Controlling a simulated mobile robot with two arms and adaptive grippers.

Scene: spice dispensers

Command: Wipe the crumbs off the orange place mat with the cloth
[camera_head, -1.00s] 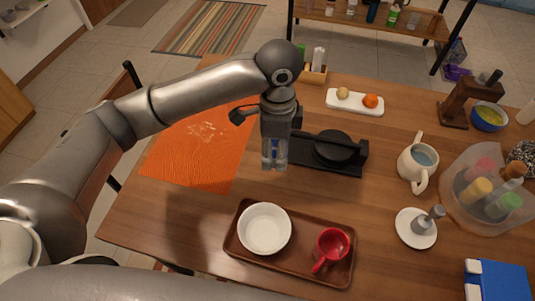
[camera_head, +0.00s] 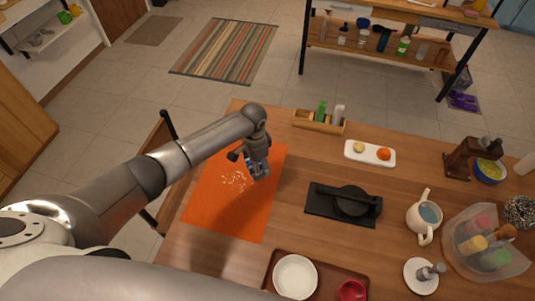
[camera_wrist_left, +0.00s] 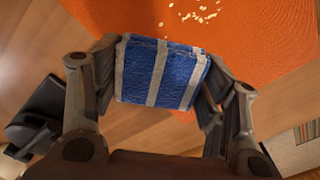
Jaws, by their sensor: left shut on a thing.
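The orange place mat (camera_head: 225,213) lies on the wooden table. Pale crumbs (camera_head: 235,182) are scattered near its middle; some also show in the left wrist view (camera_wrist_left: 188,15). My left gripper (camera_head: 258,172) is over the right part of the mat in the head view. It is shut on a folded blue cloth with pale stripes (camera_wrist_left: 160,75), held between its two fingers in the left wrist view. The crumbs are just beyond the cloth there. I cannot tell whether the cloth touches the mat. My right gripper is not in view.
A black stand with a round black piece (camera_head: 343,204) is right of the mat. A brown tray (camera_head: 325,270) with a white bowl (camera_head: 295,277) and red cup (camera_head: 352,291) is in front. A wooden caddy (camera_head: 318,123) stands at the back. Table between mat and stand is clear.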

